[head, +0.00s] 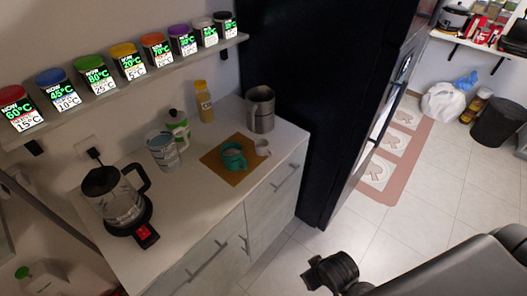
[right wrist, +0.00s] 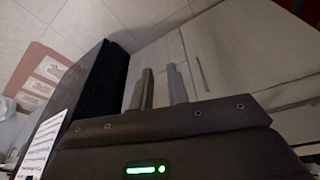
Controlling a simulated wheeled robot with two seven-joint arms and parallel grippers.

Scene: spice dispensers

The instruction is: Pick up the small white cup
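The small white cup (head: 262,147) stands on the counter, at the right edge of a brown mat (head: 213,160). A teal cup (head: 233,155) is on the mat just left of it. My right gripper (head: 314,272) is low over the floor, in front of the counter and well away from the cup. In the right wrist view its two fingers (right wrist: 160,88) stand apart with nothing between them. The small white cup does not show in the right wrist view. My left gripper is not in view.
A shelf (head: 130,87) of spice jars hangs above. A black fridge (head: 318,90) stands right of the counter.

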